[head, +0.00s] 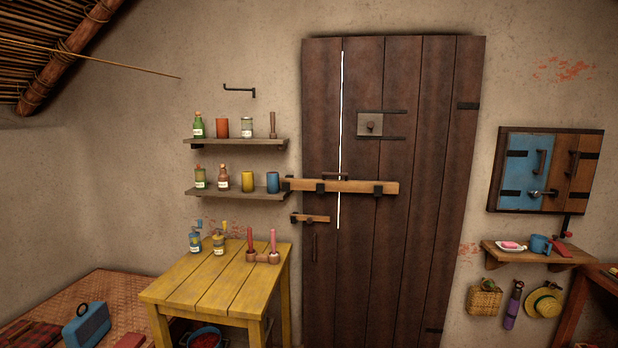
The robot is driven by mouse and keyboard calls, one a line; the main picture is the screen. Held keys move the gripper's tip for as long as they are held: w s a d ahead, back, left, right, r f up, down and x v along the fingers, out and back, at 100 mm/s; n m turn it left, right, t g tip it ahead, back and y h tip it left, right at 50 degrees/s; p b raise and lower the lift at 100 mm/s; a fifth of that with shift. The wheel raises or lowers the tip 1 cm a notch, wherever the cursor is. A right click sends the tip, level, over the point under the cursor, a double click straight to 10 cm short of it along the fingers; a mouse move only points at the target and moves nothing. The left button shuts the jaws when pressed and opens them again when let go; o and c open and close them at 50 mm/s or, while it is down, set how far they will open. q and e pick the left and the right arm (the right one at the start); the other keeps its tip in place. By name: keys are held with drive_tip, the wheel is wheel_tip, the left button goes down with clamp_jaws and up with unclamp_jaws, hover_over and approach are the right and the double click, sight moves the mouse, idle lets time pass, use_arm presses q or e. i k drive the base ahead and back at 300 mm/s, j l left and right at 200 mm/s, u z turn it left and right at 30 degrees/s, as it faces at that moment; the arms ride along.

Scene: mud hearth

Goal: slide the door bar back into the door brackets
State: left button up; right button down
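The door bar (350,186), a light wooden plank, lies level across the left and middle planks of the dark wooden door (420,140). Dark door brackets hold it on the door, one near the middle of the bar (320,188) and one toward its right end (378,189). The bar's left end reaches just past the door's left edge, where another dark bracket (285,185) shows. A small dark handle shows at the bar's upper edge. Neither of my grippers is in view.
A smaller wooden bolt (311,218) sits below the bar. A yellow table (210,275) with candles and bottles stands at the front left of the door. Two shelves (236,144) hang left, a blue-and-wood cabinet (528,152) and small shelf (540,259) right.

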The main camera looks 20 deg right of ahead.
sight(357, 187)
drive_tip(key=i, duration=1.4)
drive_tip(key=u, duration=0.25)
